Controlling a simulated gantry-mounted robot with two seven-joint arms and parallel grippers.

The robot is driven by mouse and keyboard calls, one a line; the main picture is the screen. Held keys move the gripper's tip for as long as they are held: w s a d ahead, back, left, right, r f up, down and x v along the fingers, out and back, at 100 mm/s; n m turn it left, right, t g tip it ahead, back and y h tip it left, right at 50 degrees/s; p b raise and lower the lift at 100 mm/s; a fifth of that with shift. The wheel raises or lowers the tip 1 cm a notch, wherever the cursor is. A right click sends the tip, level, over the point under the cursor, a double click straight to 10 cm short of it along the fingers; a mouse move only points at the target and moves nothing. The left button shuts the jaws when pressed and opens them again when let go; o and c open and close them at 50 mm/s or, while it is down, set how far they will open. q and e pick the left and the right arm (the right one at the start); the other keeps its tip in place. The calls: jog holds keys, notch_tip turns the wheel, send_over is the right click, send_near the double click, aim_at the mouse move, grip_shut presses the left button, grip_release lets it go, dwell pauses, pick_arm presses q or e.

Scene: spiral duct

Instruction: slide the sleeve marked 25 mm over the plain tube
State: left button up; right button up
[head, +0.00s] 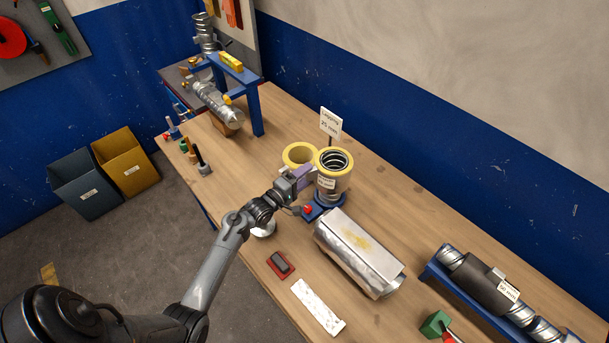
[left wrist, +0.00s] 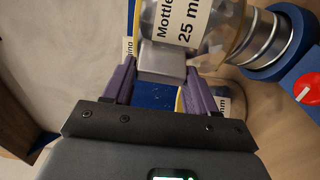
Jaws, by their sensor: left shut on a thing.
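The sleeve marked 25 mm (head: 326,186) has a yellow rim and stands upright around the spiral metal tube (head: 334,161), whose ribbed end shows inside the rim. In the left wrist view the sleeve (left wrist: 218,35) carries a label reading "Mottled 25 mm". The bare metal tube (left wrist: 265,45) comes out of the sleeve there and meets its blue stand (left wrist: 300,45). My left gripper (head: 303,176) is at the sleeve's left side. Its purple fingers (left wrist: 160,75) are shut on a grey block-like tab at the sleeve. My right gripper is not in view.
A second yellow-rimmed sleeve (head: 298,153) stands just behind, under a "Lagging 25 mm" sign (head: 330,123). A foil-covered box-like piece (head: 358,252) lies close in front. A rack with a 50 mm sleeve (head: 478,282) is at right. The bench between is mostly clear.

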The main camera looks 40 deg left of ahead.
pick_arm(q)
jog(key=shift+f+b, duration=1.9)
jog(key=shift+f, duration=0.9)
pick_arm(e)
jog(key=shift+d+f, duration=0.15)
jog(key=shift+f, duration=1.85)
pick_arm(q)
jog(key=shift+f+b, duration=0.8)
jog(key=shift+f, duration=0.3)
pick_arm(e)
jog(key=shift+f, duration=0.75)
pick_arm(q)
jog(key=o, duration=1.2)
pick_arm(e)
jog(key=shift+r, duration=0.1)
pick_arm(q)
jog(key=shift+s, duration=0.15)
